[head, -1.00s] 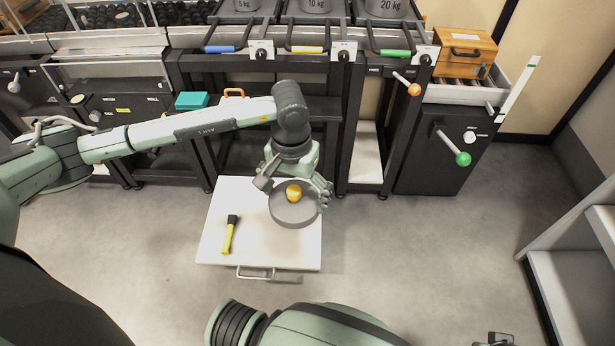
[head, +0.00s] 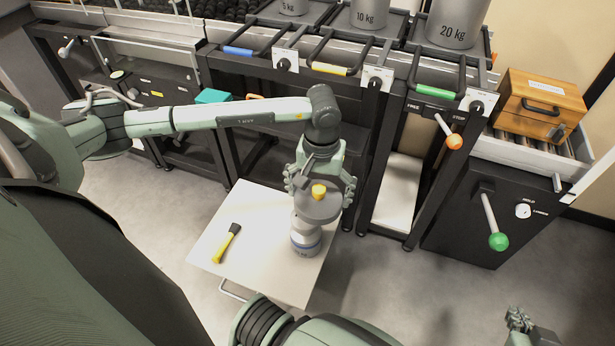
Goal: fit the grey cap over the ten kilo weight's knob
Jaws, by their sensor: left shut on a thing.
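My left gripper (head: 321,184) is above the white table, its fingers shut on the round grey cap (head: 317,209), which has a yellow knob (head: 319,192) on top.
A yellow and black hand tool (head: 227,243) lies on the white table (head: 225,264). Bars with coloured grips front the platforms. A wooden box (head: 539,106) and levers stand right.

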